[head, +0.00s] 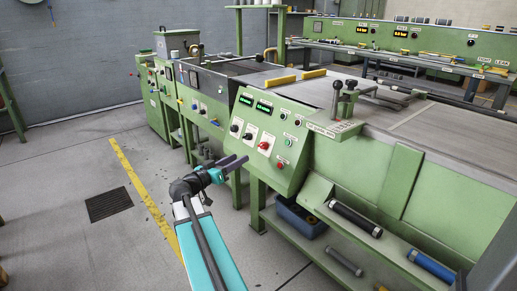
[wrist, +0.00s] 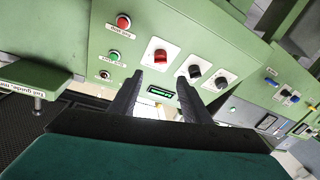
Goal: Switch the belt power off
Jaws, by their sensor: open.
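A sloped green control panel (head: 270,140) is on the front of the long machine. It carries two lit green displays (head: 255,103), two black knobs (head: 242,132), a red knob (head: 264,145) and several small buttons. The wrist view shows the panel turned over, with the red knob (wrist: 160,55), two black knobs (wrist: 208,76), a red button (wrist: 124,22) and a green button (wrist: 114,55). I cannot read which control is the belt power. My gripper (head: 240,161) is open and empty in front of the panel's lower left. Its fingers (wrist: 160,78) also show in the wrist view; contact is unclear.
A lever with black knobs (head: 344,95) stands on the machine top at right. A blue bin (head: 298,220) and rollers (head: 355,218) sit on shelves below the panel. The floor (head: 70,170) at left is open, with a yellow line (head: 140,190) and a dark grate (head: 108,204).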

